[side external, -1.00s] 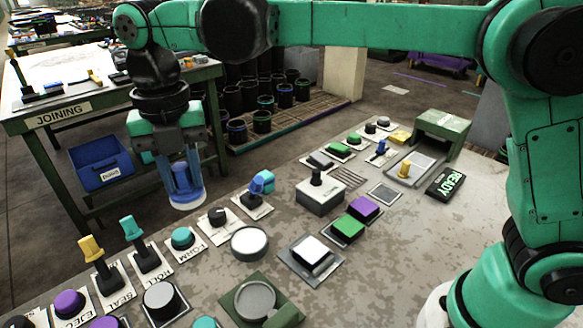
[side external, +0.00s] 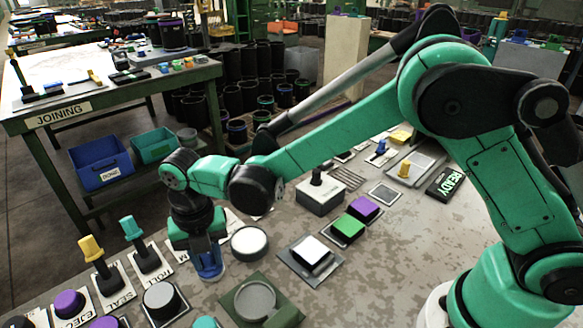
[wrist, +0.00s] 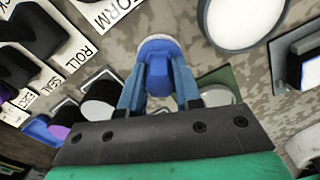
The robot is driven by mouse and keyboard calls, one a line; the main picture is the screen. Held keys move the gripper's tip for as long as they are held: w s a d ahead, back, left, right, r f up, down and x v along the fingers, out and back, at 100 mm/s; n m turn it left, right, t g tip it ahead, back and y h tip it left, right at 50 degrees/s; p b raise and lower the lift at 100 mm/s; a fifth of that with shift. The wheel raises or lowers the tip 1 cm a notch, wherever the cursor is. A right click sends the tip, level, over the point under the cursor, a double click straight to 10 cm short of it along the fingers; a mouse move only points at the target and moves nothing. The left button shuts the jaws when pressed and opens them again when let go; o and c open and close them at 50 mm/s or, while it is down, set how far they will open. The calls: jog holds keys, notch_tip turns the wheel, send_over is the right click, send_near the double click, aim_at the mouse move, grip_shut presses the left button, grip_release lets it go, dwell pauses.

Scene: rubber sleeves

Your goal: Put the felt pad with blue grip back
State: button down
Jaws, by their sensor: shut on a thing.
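My gripper (side external: 209,266) is shut on the blue grip (wrist: 158,68) of the felt pad, with a finger on each side. The pad's pale round edge (wrist: 158,38) shows past the grip in the wrist view. In the side view my gripper and the pad are left of the large round white disc (side external: 249,242). I cannot tell how high the pad is above the bench. A green square base with a round grey top (side external: 255,300) lies nearer the camera; part of it shows behind my gripper in the wrist view (wrist: 220,78).
A yellow lever (side external: 92,250) and a teal lever (side external: 134,230) stand to the left. A grey round knob (side external: 161,299) is in front of my gripper. A white square button (side external: 311,250) lies to the right. Bare bench lies further right.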

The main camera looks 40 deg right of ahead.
jog(key=shift+f, duration=0.15)
jog(key=c, duration=0.6)
grip_release()
